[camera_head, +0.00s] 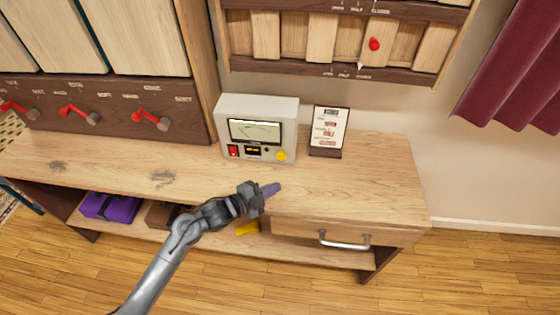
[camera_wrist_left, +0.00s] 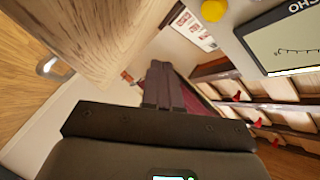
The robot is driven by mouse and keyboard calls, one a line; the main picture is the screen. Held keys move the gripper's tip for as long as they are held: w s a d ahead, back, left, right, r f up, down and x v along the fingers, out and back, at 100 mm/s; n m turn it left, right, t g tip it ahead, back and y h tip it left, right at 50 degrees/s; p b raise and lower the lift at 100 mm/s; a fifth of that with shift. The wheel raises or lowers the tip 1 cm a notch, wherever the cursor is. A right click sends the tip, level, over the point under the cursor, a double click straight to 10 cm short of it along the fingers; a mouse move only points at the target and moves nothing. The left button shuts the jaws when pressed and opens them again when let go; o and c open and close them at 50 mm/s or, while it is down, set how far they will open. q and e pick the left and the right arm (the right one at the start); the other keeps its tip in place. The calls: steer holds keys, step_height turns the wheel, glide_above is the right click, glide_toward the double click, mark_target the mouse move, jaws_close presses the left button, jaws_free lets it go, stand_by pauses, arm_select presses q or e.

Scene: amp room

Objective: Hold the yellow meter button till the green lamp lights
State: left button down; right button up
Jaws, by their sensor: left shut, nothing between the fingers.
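The grey meter (camera_head: 228,110) stands on the wooden bench top, with a white dial face. Its yellow button (camera_head: 281,155) is at the lower right of its front panel. A small dark spot (camera_head: 267,149) sits left of the button; no green light shows on the panel. My left gripper (camera_head: 272,189) is shut and empty, in front of and below the button, apart from it. In the left wrist view, the closed fingers (camera_wrist_left: 163,85) show in the middle, the yellow button (camera_wrist_left: 213,10) at the top, and the meter (camera_wrist_left: 252,28) at the upper right. My right gripper is not in view.
A small sign card (camera_head: 329,130) stands right of the meter. Left are red-handled levers (camera_head: 80,114); above is a slider panel (camera_head: 290,37). A drawer (camera_head: 345,232) is below. The bench top right of the sign is clear.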

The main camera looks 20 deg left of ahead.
mark_target(281, 156)
arm_select(q)
steer(key=shift+d, duration=0.1)
steer(key=shift+w+a+f+b, duration=0.1)
steer(key=shift+w+a+b, duration=0.1)
steer(key=shift+w+b, duration=0.45)
steer(key=w+b, duration=0.1)
steer(key=w, duration=0.1)
steer(key=w+a+b, duration=0.1)
steer(key=w+b, duration=0.1)
steer(key=w, duration=0.1)
steer(key=shift+w+a+b, duration=0.25)
steer(key=shift+w+b, duration=0.35)
steer(key=shift+w, duration=0.55)
stand_by(0.5)
steer(key=shift+w+a, duration=0.1)
steer(key=shift+w, duration=0.15)
stand_by(0.5)
